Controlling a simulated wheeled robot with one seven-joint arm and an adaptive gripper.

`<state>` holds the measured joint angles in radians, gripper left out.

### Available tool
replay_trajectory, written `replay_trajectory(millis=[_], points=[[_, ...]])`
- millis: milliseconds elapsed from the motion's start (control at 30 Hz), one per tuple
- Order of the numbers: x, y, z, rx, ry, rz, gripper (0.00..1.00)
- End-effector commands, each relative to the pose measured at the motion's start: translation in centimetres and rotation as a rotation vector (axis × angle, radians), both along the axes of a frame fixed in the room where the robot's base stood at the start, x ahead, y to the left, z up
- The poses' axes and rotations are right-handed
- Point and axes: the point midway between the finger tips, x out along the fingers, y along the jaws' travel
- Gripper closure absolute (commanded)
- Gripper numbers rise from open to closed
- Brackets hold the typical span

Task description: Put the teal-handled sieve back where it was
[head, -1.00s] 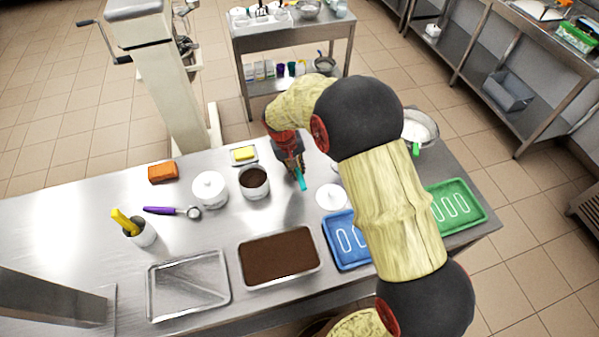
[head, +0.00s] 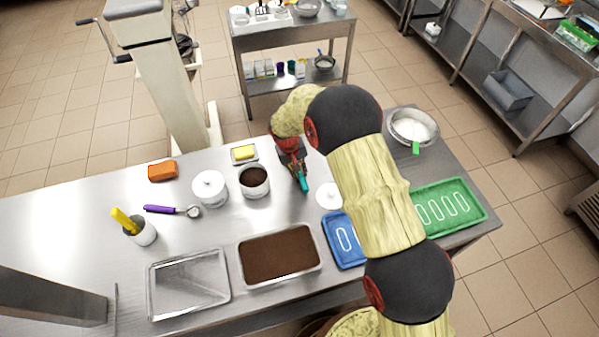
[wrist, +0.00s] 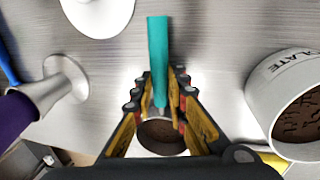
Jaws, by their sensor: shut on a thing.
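The teal-handled sieve (wrist: 158,60) is in my gripper (wrist: 160,100). Its teal handle runs up and away between the fingers in the wrist view, and a small round metal head lies at the lower end, partly hidden by the fingers. In the head view my gripper (head: 300,178) is over the steel table, right of the chocolate pot (head: 254,181), and the teal handle (head: 303,184) points toward the table's front. I cannot tell whether the sieve touches the table.
A white lid (head: 328,195) lies right of the gripper. The blue tray (head: 343,243), green tray (head: 447,208) and brown-filled pan (head: 279,256) lie nearby. A purple-handled tool (wrist: 28,108) is at the left in the wrist view. Bare table lies between pot and lid.

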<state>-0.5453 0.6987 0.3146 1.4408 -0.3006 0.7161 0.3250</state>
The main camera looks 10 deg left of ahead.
Motion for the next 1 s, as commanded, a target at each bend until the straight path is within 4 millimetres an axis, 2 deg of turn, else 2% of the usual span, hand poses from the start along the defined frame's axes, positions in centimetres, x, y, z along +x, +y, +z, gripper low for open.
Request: replay_trajectory(millis=[333, 667, 833, 1000], points=[[0.0, 0.0, -0.1, 0.0, 0.0, 0.0, 0.67], [0.0, 0.0, 0.1, 0.0, 0.0, 0.0, 0.67], [-0.1, 0.3, 1.9, 0.001, -0.002, 0.0, 0.67], [-0.4, 0.9, 5.3, 0.002, -0.004, 0.001, 0.67]])
